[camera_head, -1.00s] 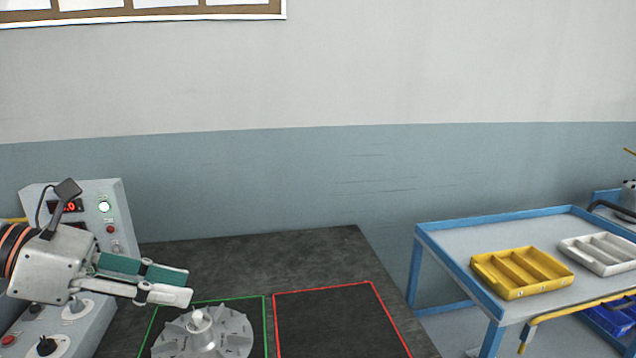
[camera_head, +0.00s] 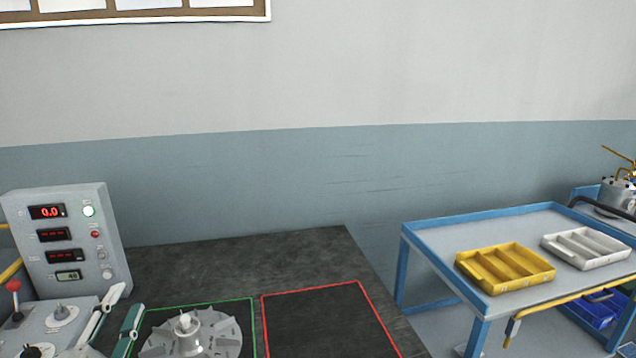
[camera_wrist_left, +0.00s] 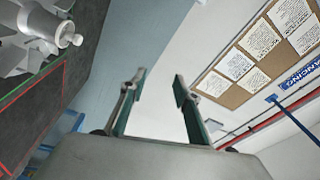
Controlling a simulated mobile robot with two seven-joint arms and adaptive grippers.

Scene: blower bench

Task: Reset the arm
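My left gripper (camera_head: 124,308) is at the lower left of the head view, in front of the control panel (camera_head: 66,238), with its fingers apart. In the left wrist view its two fingers (camera_wrist_left: 158,90) are spread with nothing between them. A grey finned impeller (camera_head: 192,335) lies inside the green-outlined area of the dark bench, to the right of the gripper and apart from it. The impeller (camera_wrist_left: 38,28) also shows at the upper left of the left wrist view. My right gripper is in neither view.
The red-outlined area (camera_head: 328,325) on the bench is empty. A blue-framed cart (camera_head: 440,245) at the right carries a yellow tray (camera_head: 505,268) and a white tray (camera_head: 585,249). A blue bin (camera_head: 597,308) sits below. A red-knobbed lever (camera_head: 15,298) stands near the panel.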

